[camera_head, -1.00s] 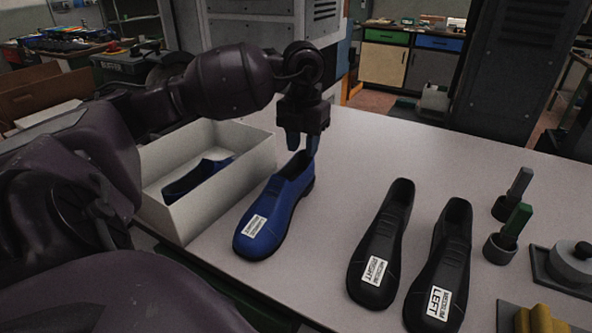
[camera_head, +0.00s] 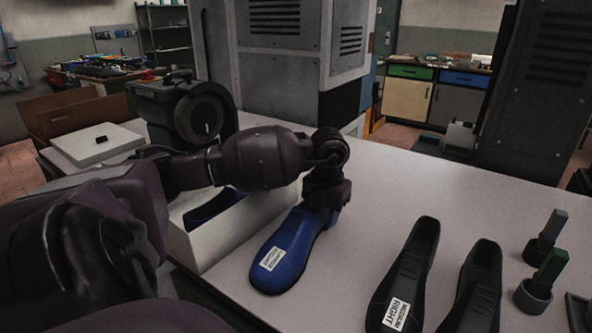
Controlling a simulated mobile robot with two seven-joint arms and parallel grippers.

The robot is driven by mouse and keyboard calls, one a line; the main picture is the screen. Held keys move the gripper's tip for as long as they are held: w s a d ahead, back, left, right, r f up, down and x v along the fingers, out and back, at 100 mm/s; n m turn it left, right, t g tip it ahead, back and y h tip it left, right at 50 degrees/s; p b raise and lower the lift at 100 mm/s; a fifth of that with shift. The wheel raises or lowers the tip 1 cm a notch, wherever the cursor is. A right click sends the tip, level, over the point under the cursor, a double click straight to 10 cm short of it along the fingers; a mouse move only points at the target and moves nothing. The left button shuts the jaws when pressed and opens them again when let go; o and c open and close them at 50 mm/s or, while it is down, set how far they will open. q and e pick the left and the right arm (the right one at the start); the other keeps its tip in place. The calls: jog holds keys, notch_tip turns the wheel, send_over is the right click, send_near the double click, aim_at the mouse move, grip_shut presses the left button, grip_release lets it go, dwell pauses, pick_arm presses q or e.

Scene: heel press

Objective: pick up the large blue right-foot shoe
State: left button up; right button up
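The blue shoe (camera_head: 290,249) with a white label near its toe lies on the grey table, toe toward me. The label's print is too small to read. My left gripper (camera_head: 327,208) is down at the shoe's heel end and covers it. One finger shows at the right of the heel; the other is hidden, so I cannot tell whether it is shut on the shoe. A second blue shoe (camera_head: 213,207) lies in the white box (camera_head: 213,246) to the left, partly behind my arm. My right gripper is not in view.
Two black shoes stand to the right, one labelled RIGHT (camera_head: 408,272), the other (camera_head: 476,285) cut off by the lower edge. Grey and green upright pieces in round holders (camera_head: 533,297) are at the far right. The table behind the black shoes is clear.

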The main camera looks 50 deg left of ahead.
pick_arm(q)
jog(key=shift+f, duration=0.35)
jog(key=shift+f, duration=0.1)
grip_shut()
dwell(0.4)
